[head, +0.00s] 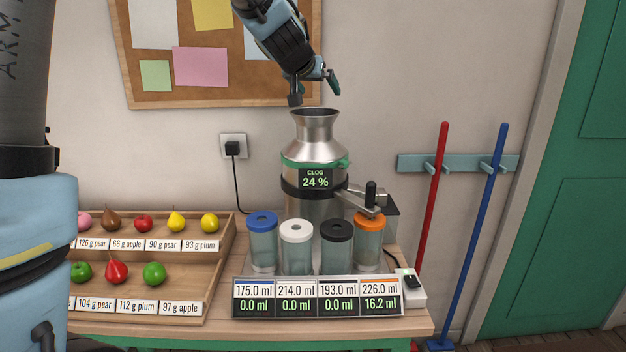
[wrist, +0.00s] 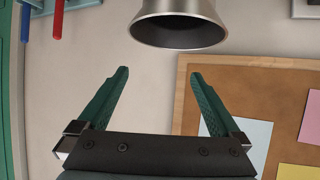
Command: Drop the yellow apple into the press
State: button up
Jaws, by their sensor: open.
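The press (head: 318,160) is a steel machine with a flared open mouth, and its display reads CLOG 24 %. My gripper (head: 314,93) is just above the mouth; its fingers are apart with nothing between them in the wrist view (wrist: 160,82). The mouth's rim also shows in the wrist view (wrist: 178,32), beyond the fingertips. I see no yellow apple in the gripper; the inside of the press is hidden. The tray place behind the "97 g apple" label (head: 181,308) is empty. A yellow pear-shaped fruit (head: 176,223) and a round yellow fruit (head: 209,224), behind the "93 g plum" label, sit in the upper row.
The wooden tray (head: 225,262) holds several other fruits, at left. Jars with blue (head: 262,250), white, black and orange (head: 369,240) lids stand before the press. The readout panel (head: 317,297) shows 16.2 ml under orange, 0.0 elsewhere. A corkboard (head: 135,75) hangs behind my gripper.

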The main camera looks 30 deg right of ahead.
jog(key=v, duration=0.7)
jog(key=shift+s+a+p, duration=0.2)
jog(key=shift+p, duration=0.1)
jog(key=shift+r, duration=0.1)
jog(key=w+a+f+n+g+y, duration=0.1)
jog(key=w+a+f+n+y, duration=0.15)
jog(key=a+f, duration=0.75)
jog(key=s+a+f+n+g+y, duration=0.1)
jog(key=s+a+f+g+y, duration=0.1)
jog(key=s+a+f, duration=0.3)
jog(key=s+a+f+n+g+y, duration=0.2)
jog(key=s+a+f, duration=0.3)
jog(key=a, duration=0.8)
jog(key=s+a+f+n+g+y, duration=0.2)
jog(key=s+a+f, duration=0.3)
jog(key=a+f, duration=0.2)
jog(key=a, duration=0.2)
jog(key=shift+a, duration=0.4)
jog(key=shift+c, duration=0.3)
